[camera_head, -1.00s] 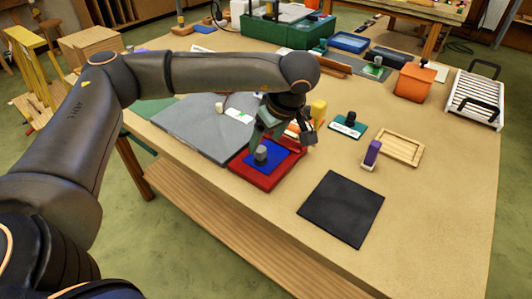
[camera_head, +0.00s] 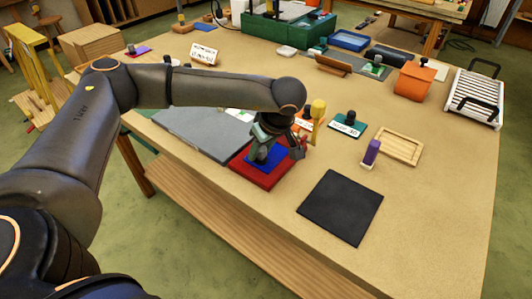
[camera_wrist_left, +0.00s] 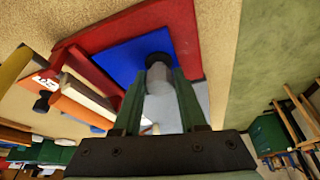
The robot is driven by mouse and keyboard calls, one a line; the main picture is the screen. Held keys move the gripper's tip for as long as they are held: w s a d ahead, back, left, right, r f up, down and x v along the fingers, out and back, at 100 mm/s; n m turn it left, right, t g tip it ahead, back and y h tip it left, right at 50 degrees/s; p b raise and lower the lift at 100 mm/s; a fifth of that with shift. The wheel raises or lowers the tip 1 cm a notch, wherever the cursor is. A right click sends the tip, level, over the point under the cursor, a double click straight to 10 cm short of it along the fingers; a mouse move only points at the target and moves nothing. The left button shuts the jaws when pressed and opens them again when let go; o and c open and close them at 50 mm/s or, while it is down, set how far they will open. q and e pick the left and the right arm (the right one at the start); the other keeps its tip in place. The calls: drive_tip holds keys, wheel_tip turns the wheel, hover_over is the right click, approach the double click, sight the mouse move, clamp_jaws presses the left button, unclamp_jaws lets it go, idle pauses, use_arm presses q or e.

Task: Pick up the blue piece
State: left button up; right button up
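The blue piece (camera_head: 272,168) is a flat blue square with a grey cylindrical knob. It lies in a red tray (camera_head: 262,182) near the table's front edge. In the left wrist view the blue piece (camera_wrist_left: 120,60) lies inside the red border, and its knob (camera_wrist_left: 158,76) shows between my fingertips. My left gripper (camera_head: 266,154) is low over the piece and hides most of the knob in the head view. In the left wrist view its green fingers (camera_wrist_left: 158,90) stand apart on either side of the knob; contact cannot be made out. My right gripper is not in view.
A grey board (camera_head: 195,130) lies left of the tray and a black mat (camera_head: 341,206) to its right. A yellow-topped upright (camera_head: 318,112), a green piece with a black knob (camera_head: 347,124), a purple block (camera_head: 371,153) and a wooden frame (camera_head: 400,146) stand behind. The right front table is clear.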

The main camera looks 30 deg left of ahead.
use_arm(q)
clamp_jaws()
drive_tip(key=shift+r, duration=0.2)
drive_tip(key=shift+w+r, duration=0.1)
drive_tip(key=shift+r, duration=0.5)
drive_tip(key=shift+b+v, duration=0.5)
drive_tip(key=shift+v, duration=0.5)
drive_tip(key=s+d+b, duration=0.1)
drive_tip(key=s+d, duration=0.1)
drive_tip(key=d, duration=0.3)
drive_tip(key=s+d+b, duration=0.1)
drive_tip(key=s+d, duration=0.1)
drive_tip(key=d, duration=0.4)
drive_tip(key=s+d+b, duration=0.1)
drive_tip(key=s+d, duration=0.1)
drive_tip(key=d, duration=0.3)
drive_tip(key=shift+d+r, duration=0.1)
drive_tip(key=shift+d, duration=0.1)
